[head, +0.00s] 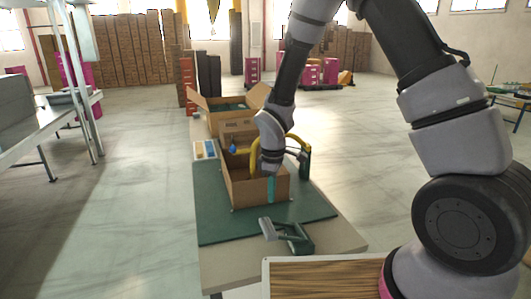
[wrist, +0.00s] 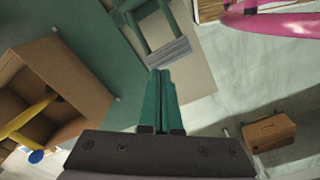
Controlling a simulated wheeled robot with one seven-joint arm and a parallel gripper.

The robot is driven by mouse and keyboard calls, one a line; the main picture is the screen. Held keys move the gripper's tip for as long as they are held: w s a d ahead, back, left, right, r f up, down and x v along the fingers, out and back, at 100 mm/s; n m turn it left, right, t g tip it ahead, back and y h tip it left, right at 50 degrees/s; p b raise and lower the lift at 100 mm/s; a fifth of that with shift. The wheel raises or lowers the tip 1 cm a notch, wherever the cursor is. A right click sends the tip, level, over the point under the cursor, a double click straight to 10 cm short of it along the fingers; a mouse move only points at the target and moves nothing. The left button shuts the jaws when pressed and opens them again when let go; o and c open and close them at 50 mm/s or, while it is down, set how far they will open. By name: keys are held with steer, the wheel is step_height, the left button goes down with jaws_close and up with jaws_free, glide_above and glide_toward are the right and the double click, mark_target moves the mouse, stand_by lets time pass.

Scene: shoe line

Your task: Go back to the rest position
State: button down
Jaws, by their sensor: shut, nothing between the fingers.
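My gripper (head: 271,190) hangs over the workbench, in front of the near open cardboard box in the head view. In the wrist view its green fingers (wrist: 161,92) are together, with nothing held between them. The box (head: 257,194) stands on a green mat (head: 221,230); in the wrist view the box (wrist: 72,84) is at the left, apart from the fingers. A yellow curved thing (wrist: 27,119) reaches into the box. My wrist hides part of the box in the head view.
A green-grey hand tool (head: 288,235) lies at the mat's front edge. Another green tool (head: 304,160) stands right of the box. A second open box (head: 227,122) is behind. A metal table (head: 42,125) is at left; the floor between is clear.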

steer(key=d+r+m+t, duration=0.1)
steer(key=d+r+m, duration=0.25)
steer(key=r, duration=0.45)
steer(key=d+r+m+t+y, duration=0.1)
steer(key=d+r+m, duration=0.2)
steer(key=d+r, duration=0.3)
steer(key=d+r+m+t, duration=0.1)
steer(key=d+r+m, duration=0.2)
steer(key=r, duration=0.6)
steer(key=s+d+r+m+t, duration=0.3)
steer(key=s+d+r+m, duration=0.6)
steer(key=s+r, duration=0.4)
steer(key=shift+s+r+t+y, duration=0.2)
steer(key=shift+r+t+y, duration=0.1)
steer(key=shift+t+y, duration=0.1)
